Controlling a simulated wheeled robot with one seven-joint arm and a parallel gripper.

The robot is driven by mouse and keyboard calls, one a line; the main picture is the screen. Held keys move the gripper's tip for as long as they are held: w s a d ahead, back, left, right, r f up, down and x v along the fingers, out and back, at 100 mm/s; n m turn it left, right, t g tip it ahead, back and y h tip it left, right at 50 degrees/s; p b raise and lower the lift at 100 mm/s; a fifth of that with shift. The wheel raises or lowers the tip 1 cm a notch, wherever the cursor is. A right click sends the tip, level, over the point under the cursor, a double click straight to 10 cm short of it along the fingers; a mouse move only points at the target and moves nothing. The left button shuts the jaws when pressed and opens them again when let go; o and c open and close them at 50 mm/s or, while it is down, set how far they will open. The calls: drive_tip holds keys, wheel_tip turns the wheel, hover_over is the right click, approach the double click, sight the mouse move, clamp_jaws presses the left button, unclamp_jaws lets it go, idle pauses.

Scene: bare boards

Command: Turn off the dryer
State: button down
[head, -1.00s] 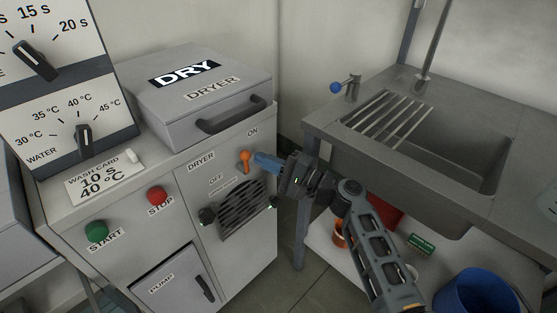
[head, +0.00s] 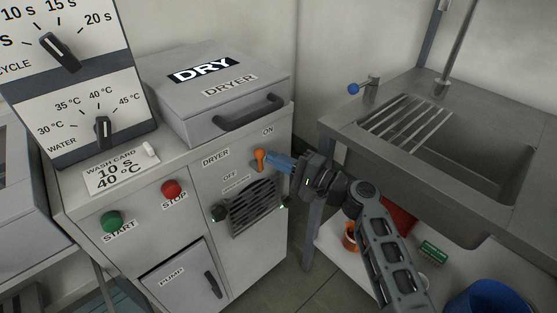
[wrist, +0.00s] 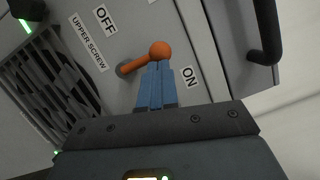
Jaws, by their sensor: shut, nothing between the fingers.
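The dryer (head: 205,92) is a grey box with a closed lid and a black handle, with its panel below on the cabinet front. The orange dryer lever (head: 260,158) sits between the ON label and the OFF label. In the wrist view the orange lever (wrist: 146,58) has a round knob and points toward the ON side. My gripper (head: 268,160) has blue fingers, shut and empty, with the tips at the lever's knob. In the wrist view my gripper (wrist: 157,66) meets the knob's lower edge; whether it touches is hard to tell.
A black vent grille (head: 253,207) lies below the lever. Green START (head: 112,221) and red STOP (head: 171,188) buttons are at left. A black lid handle (head: 250,112) juts out above. The metal sink (head: 470,165) stands close at right.

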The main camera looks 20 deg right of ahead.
sight(260, 172)
drive_tip(key=shift+a+r+n, duration=0.1)
drive_tip(key=shift+a+n, duration=0.15)
drive_tip(key=shift+n, duration=0.25)
drive_tip(key=a+n+h+b, duration=0.1)
drive_tip(key=n, duration=0.2)
drive_tip(key=s+a+n+g+h+b, duration=0.1)
drive_tip(key=a+n, duration=0.1)
drive_tip(key=n, duration=0.1)
drive_tip(key=a+n+g+h+b, duration=0.1)
drive_tip(key=n, duration=0.3)
drive_tip(key=shift+s+a+f, duration=0.25)
drive_tip(key=shift+s+a, duration=0.05)
drive_tip(key=n, duration=0.1)
drive_tip(key=a+f+n+h+b, duration=0.1)
drive_tip(key=shift+s+a+f+n, duration=0.1)
drive_tip(key=shift+s+f+n, duration=0.1)
drive_tip(key=shift+n, duration=0.2)
drive_tip(key=shift+a+f, duration=0.1)
idle(0.4)
